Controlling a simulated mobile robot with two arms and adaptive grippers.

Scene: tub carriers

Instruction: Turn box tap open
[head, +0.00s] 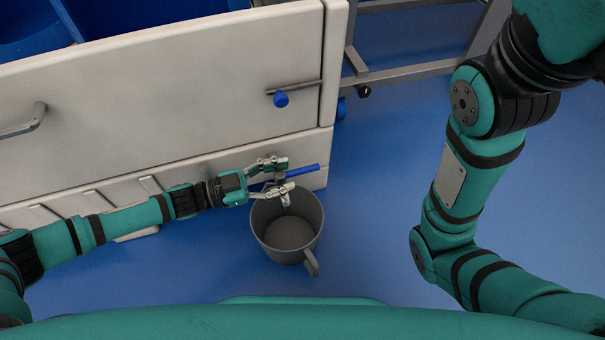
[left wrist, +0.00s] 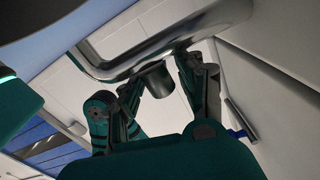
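The box (head: 190,95) is a large pale cart-like body at the upper left. Its tap has a blue lever handle (head: 303,170) pointing right from the box's lower right front. My left gripper (head: 286,175) is at the tap, fingers apart on either side of the lever's inner end. I cannot tell if they touch it. In the left wrist view my left gripper (left wrist: 165,88) has its fingers spread, with a short metal cylinder (left wrist: 157,79) seen between them. My right gripper is out of view.
A grey mug-like vessel (head: 287,238) stands open on the blue floor below the tap, its handle toward the lower right. A grey metal frame (head: 415,72) stands behind. The floor right of the vessel is clear.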

